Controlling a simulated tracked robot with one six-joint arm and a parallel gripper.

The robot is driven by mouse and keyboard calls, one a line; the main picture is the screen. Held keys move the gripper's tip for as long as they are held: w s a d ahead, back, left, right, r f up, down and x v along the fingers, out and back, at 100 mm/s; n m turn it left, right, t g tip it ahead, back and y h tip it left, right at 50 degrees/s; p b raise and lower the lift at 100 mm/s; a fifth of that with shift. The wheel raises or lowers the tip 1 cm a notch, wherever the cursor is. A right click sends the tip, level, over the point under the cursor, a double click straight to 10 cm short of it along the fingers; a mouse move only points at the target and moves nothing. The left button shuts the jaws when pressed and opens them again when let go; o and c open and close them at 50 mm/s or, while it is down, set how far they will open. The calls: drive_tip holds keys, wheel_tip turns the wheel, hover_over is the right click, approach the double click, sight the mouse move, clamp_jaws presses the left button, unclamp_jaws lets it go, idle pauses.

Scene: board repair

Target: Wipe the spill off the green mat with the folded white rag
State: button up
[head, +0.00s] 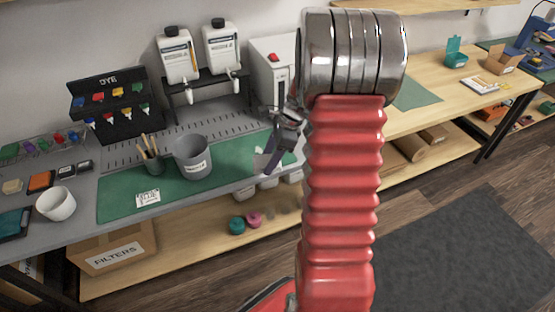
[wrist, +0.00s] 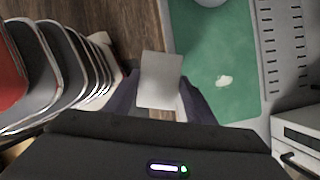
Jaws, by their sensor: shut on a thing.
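My gripper (wrist: 159,98) is shut on the folded white rag (wrist: 160,78), a pale flat square between its two dark fingers in the wrist view. In the head view my gripper (head: 271,160) hangs by the right end of the green mat (head: 225,187), near the bench's front edge. The rag is hard to make out there. The mat also shows in the wrist view (wrist: 195,45), to the right of the rag. A small white spill (wrist: 224,81) lies on it, apart from the rag. My arm hides part of the bench in the head view.
A grey bucket (head: 193,158) and a cup of brushes (head: 153,161) stand on the mat, with a white label card (head: 148,197) near its front left. A white cabinet (head: 272,65) and two bottles (head: 178,55) stand behind. The mat around the spill is clear.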

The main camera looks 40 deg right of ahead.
sight(254, 163)
drive_tip(key=a+n+g, duration=0.1)
drive_tip(key=n, duration=0.2)
drive_tip(key=w+a+r+n+g, duration=0.1)
drive_tip(key=a+n, duration=0.1)
drive_tip(key=n, duration=0.1)
drive_tip(key=w+a+r+n+g, duration=0.1)
drive_tip(key=n, duration=0.2)
drive_tip(key=shift+a+g+y, duration=0.15)
drive_tip(key=shift+g+y, duration=0.15)
drive_tip(key=w+a+n+g+h, duration=0.1)
drive_tip(key=w+a+n+h, duration=0.1)
drive_tip(key=a+n, duration=0.5)
drive_tip(key=w+a+r+n+g+h, duration=0.1)
drive_tip(key=w+a+n+g+h, duration=0.1)
drive_tip(key=w+a+n, duration=0.3)
drive_tip(key=a+n, duration=0.3)
drive_tip(key=a, duration=0.4)
drive_tip(key=shift+n+g, duration=0.3)
drive_tip(key=shift+w+d, duration=0.1)
drive_tip(key=shift+w, duration=0.05)
